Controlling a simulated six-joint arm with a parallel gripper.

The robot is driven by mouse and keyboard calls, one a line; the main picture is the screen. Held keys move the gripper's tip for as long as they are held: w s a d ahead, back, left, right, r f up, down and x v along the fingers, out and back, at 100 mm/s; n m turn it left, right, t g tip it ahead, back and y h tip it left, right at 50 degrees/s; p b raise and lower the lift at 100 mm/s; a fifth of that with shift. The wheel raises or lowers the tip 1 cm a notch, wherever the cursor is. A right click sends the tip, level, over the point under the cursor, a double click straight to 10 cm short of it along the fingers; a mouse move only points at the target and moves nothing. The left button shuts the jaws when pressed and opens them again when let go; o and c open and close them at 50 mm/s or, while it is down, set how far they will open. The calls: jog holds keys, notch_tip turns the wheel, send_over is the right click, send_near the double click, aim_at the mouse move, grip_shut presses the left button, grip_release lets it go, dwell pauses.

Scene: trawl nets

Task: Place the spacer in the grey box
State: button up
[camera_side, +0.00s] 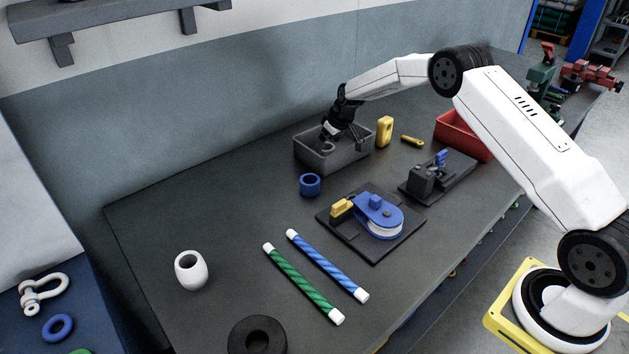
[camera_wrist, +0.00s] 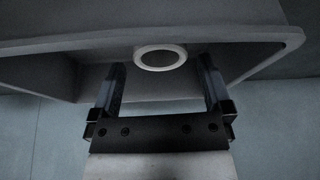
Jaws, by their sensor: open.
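The grey box (camera_side: 313,160) stands at the back of the bench, near the wall. A light grey ring (camera_side: 327,148), which looks like the spacer, is inside it; the wrist view also shows this ring (camera_wrist: 160,69), with its round opening facing the camera. My gripper (camera_side: 346,139) reaches into the box from above. In the wrist view its two fingers (camera_wrist: 162,78) are spread apart, with the ring just beyond and between their tips. I see no grip on it. Whether the ring rests on the box floor is hard to tell.
A blue ring (camera_side: 310,185) sits in front of the box, a yellow block (camera_side: 384,131) to its right. A red bin (camera_side: 462,135), a black fixture (camera_side: 425,181) and a blue pulley block (camera_side: 379,215) stand further right and forward.

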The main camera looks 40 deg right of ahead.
jog(key=v, duration=0.9)
dwell(0.5)
jog(key=s+a, duration=0.4)
jog(key=s, duration=0.7)
jog(key=s+a+g, duration=0.1)
jog(key=s+a, duration=0.4)
jog(key=s, duration=0.6)
jog(key=s+a+m+g, duration=0.1)
jog(key=s+a, duration=0.4)
jog(key=s, duration=0.6)
jog(key=shift+a, duration=0.2)
